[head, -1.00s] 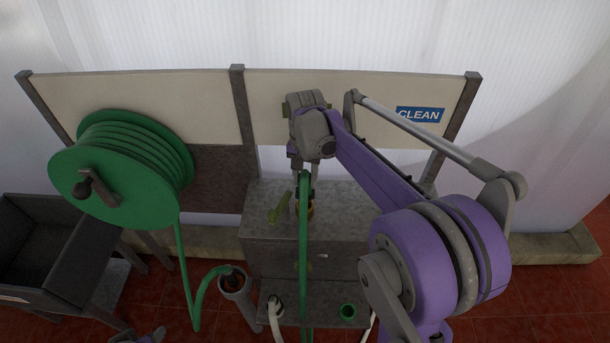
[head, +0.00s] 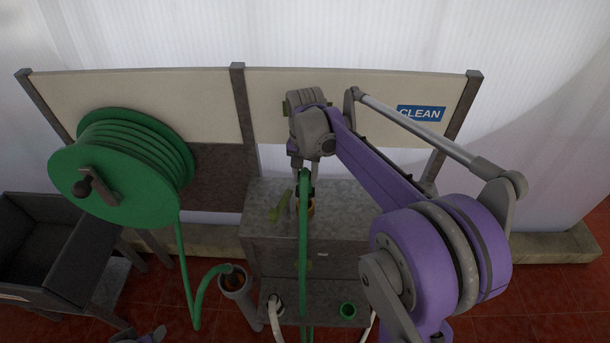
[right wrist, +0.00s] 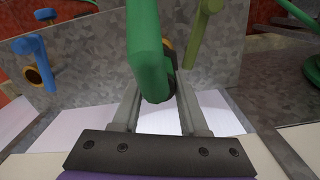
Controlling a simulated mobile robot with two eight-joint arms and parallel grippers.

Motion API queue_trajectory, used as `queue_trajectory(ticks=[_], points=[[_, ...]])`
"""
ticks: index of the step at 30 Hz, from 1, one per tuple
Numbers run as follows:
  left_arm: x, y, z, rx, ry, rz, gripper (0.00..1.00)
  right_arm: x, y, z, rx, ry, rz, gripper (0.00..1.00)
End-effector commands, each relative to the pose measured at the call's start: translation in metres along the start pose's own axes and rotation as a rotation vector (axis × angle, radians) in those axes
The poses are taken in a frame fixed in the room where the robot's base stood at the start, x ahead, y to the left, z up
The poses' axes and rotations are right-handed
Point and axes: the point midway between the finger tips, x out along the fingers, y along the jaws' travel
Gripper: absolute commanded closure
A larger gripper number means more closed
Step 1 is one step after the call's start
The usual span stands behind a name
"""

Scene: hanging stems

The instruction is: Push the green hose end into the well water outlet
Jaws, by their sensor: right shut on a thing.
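My right gripper (head: 304,176) is shut on the green hose (head: 304,235) near its end, in front of the grey metal cabinet. A brass-coloured ring (head: 309,208), probably an outlet's mouth, shows just below the gripper, partly behind the hose. I cannot tell whether the hose end is in it, or which outlet is the well water one.
An olive lever (head: 281,206) is close left of the hose. A blue fitting with a brass mouth (right wrist: 35,74) is at the left in the right wrist view. A green reel (head: 115,185) and dark trough (head: 45,250) stand left. A grey pipe (head: 238,290) stands below.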

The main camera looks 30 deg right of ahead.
Motion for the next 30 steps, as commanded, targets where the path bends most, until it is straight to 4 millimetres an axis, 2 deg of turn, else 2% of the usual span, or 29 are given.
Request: queue_trajectory(ticks=[30], points=[[0.017,0.0,0.024,0.0,-0.023,0.0,0.5,0.036,0.0,0.0,0.0,-0.001,0.001,1.0]])
